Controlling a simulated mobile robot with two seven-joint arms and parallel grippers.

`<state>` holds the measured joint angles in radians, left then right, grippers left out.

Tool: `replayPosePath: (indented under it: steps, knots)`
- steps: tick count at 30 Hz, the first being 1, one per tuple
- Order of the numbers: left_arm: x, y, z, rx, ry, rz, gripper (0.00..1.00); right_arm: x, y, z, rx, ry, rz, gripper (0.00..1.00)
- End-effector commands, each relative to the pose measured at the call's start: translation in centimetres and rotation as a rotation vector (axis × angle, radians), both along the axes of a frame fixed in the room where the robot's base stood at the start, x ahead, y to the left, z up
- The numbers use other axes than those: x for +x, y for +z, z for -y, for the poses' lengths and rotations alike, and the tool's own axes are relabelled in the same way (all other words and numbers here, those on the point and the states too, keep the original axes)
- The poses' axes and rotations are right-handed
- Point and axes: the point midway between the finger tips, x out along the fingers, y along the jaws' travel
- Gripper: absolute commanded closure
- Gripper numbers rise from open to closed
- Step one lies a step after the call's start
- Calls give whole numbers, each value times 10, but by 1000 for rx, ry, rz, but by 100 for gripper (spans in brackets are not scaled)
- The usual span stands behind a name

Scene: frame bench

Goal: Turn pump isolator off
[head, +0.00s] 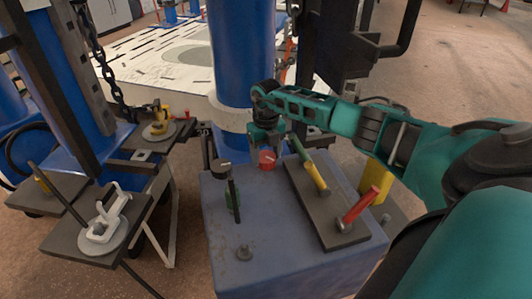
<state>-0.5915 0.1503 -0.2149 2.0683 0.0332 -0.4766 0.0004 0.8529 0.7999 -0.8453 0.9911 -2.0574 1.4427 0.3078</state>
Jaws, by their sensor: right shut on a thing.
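A small red knob (267,160), which looks like the pump isolator, sits near the back edge of the blue-grey box top (270,255). My teal right arm reaches in from the right. Its right gripper (265,152) points down at the knob, with its fingers around the upper part. The right gripper is shut on the red knob; the fingers partly hide it, so its exact turn angle is hard to read. My left gripper does not show in this view.
A dark board (318,215) on the box holds a yellow-green-handled tool (309,165) and a red-handled tool (359,207). A blue column (241,55) rises behind. Side trays (75,245) lie left.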

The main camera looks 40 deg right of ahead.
Motion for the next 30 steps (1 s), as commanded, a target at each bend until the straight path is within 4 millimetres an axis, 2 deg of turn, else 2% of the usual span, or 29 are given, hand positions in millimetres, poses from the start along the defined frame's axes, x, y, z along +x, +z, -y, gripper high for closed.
replayPosePath:
  steps: [18, 30]
  knots:
    - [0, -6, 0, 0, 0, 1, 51, 1, 1, 3, -2, 577, 1, 67]
    - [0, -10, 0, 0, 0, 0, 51, 1, 1, 3, -1, 835, 2, 67]
